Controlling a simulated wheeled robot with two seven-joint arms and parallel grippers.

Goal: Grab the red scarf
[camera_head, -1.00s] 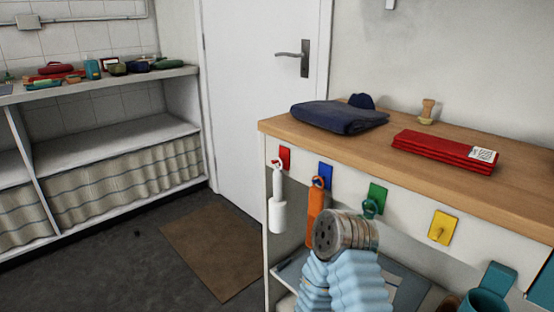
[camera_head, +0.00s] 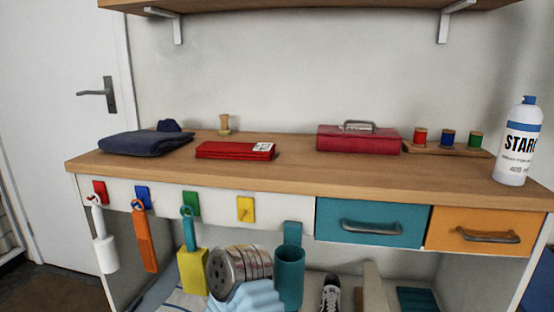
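The red scarf (camera_head: 232,151) looks like a flat, folded red cloth with a white label on its right end. It lies on the wooden counter top (camera_head: 300,172), left of the middle, with nothing covering it. Neither of my grippers shows any fingers in this view. Only a metal, round-ended part of my arm with a light blue cover shows at the bottom, in front of and below the counter, apart from the scarf.
A folded dark blue cloth (camera_head: 146,143) lies left of the scarf, a wooden stamp-like object (camera_head: 224,124) behind it. A red metal box (camera_head: 358,139), thread spools (camera_head: 447,138) and a starch bottle (camera_head: 517,145) stand to the right. Hooks and hanging tools line the counter front. A shelf (camera_head: 310,5) is above.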

